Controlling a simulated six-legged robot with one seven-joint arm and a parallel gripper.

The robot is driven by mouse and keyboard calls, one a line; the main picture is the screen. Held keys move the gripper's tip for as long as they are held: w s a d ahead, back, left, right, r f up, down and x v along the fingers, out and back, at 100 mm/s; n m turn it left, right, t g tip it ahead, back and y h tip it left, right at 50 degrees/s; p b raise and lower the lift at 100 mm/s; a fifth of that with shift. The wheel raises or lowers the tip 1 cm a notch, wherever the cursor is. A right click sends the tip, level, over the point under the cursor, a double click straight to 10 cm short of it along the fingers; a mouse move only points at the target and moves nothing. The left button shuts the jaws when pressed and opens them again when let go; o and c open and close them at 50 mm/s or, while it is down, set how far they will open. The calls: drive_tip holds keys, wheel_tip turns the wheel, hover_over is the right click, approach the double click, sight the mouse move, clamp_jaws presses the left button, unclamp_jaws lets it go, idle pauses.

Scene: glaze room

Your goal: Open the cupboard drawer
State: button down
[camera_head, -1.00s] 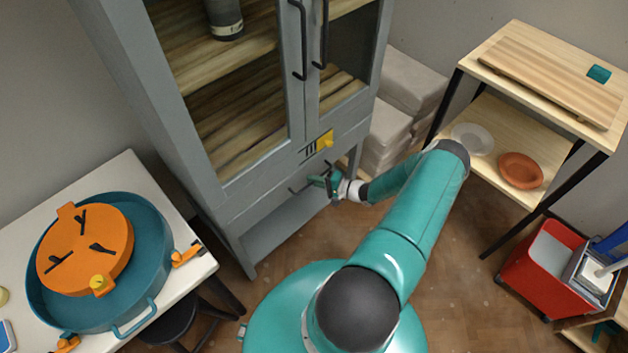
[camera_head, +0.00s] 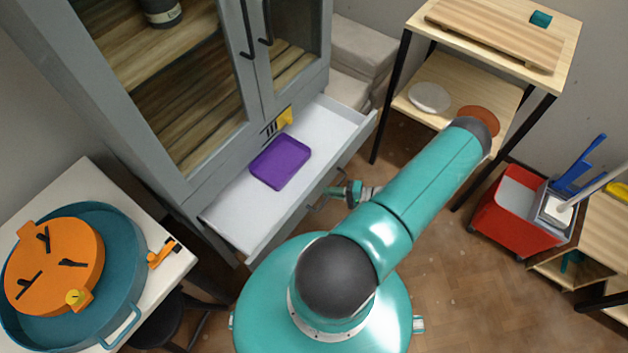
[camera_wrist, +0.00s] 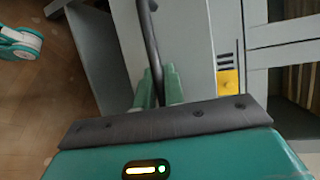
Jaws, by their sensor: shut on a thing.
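The grey cupboard (camera_head: 190,160) stands at the upper left of the head view with its glass doors shut. Its drawer (camera_head: 225,212) is pulled well out, showing a white inside. A purple tray (camera_head: 281,161) lies in the drawer. My gripper (camera_head: 330,192) is at the drawer front and is shut on the dark bar handle (camera_head: 316,204). In the wrist view the handle (camera_wrist: 151,45) runs down between the two green fingers (camera_wrist: 158,88). The part of the handle between the fingers is partly hidden.
A table with a teal tub (camera_head: 135,262) and orange disc (camera_head: 55,265) stands at left, a dark stool (camera_head: 165,325) beside it. A wooden shelf (camera_head: 400,105) and red bucket (camera_head: 495,225) stand at right. Floor (camera_head: 450,290) is clear between.

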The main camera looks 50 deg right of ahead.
drive_tip(key=s, duration=0.6)
drive_tip(key=shift+d, duration=0.15)
drive_tip(key=c, duration=1.5)
unclamp_jaws()
drive_tip(key=v, duration=1.4)
